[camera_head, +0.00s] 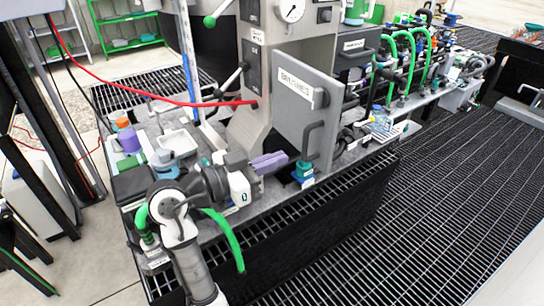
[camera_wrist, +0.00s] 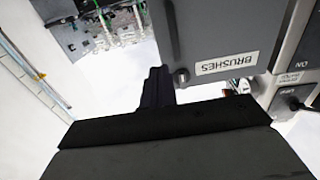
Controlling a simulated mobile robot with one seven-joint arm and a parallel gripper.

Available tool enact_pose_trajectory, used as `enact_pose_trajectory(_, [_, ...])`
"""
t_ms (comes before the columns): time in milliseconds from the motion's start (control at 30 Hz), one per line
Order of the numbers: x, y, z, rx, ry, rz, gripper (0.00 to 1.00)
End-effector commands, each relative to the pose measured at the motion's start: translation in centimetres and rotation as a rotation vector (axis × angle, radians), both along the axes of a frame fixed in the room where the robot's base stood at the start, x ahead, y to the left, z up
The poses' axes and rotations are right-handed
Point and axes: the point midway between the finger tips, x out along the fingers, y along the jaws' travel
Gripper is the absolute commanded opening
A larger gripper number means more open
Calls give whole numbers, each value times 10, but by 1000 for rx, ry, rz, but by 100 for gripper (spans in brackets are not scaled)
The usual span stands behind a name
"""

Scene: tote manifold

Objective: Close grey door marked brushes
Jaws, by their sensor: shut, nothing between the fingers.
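The grey door (camera_head: 300,110) labelled BRUSHES stands open, swung out from the grey machine column, with a dark handle (camera_head: 313,140) on its face. My gripper (camera_head: 284,158) has purple-looking fingers, shut and empty, pointing right at the lower left part of the door. In the wrist view its dark fingertips (camera_wrist: 157,72) lie just left of the door's edge. I cannot tell whether they touch it.
A blue and green bottle (camera_head: 304,172) stands below the door on the bench. A white tray (camera_head: 177,142) and coloured containers (camera_head: 128,138) sit left, near my arm. Green hoses (camera_head: 407,50) and a clear bottle (camera_head: 380,120) are right. The grated floor (camera_head: 430,200) in front is clear.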

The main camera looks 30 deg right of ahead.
Motion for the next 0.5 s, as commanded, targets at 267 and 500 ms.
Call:
enact_pose_trajectory(267, [0,-62,4,0,4,-3,0])
enact_pose_trajectory(500, [1,-98,3,0,2,1,0])
